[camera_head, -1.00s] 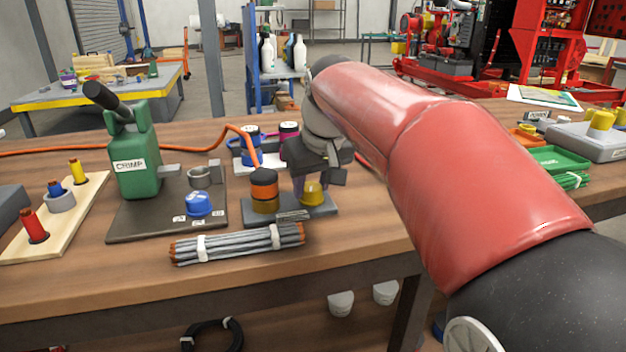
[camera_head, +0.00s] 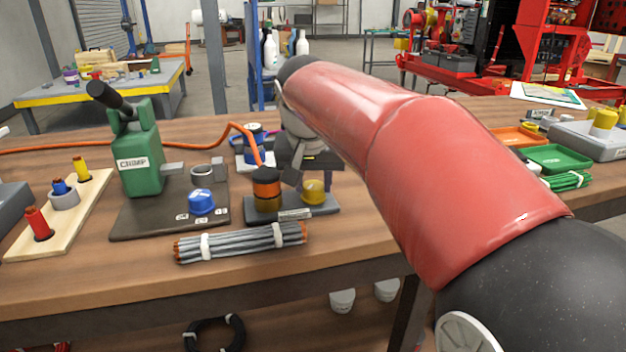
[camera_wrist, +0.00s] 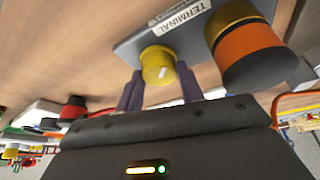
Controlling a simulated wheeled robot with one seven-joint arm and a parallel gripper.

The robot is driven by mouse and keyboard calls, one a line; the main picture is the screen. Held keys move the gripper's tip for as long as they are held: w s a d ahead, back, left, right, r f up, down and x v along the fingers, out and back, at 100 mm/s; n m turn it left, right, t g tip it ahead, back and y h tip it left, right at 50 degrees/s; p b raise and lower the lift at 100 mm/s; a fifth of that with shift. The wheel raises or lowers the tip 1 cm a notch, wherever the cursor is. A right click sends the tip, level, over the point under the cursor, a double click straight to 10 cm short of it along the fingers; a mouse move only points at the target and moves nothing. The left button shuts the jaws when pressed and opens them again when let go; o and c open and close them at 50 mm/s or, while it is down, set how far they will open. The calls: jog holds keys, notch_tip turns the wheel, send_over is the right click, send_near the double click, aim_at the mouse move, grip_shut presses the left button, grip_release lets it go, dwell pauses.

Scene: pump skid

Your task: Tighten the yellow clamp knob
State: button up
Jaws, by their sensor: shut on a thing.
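The yellow clamp knob (camera_head: 315,191) sits on the grey terminal block (camera_head: 328,208), to the right of an orange and black cylinder (camera_head: 266,190). In the wrist view the knob (camera_wrist: 157,60) has a white mark on its face and sits between the two purple fingers of my gripper (camera_wrist: 159,75), which is shut on it. The TERMINAL label (camera_wrist: 180,15) is beside the knob. In the head view my gripper (camera_head: 310,172) is at the back of the knob, and its fingers are partly hidden.
A bundle of grey cables (camera_head: 240,241) lies in front of the block. A green crimp tool (camera_head: 140,160) and a blue knob (camera_head: 201,201) stand on a dark plate to the left. An orange cable runs behind. Green and orange trays (camera_head: 556,158) are at the right.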

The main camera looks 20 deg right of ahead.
jog(key=o, duration=1)
jog(key=v, duration=0.8)
jog(key=shift+f, duration=0.1)
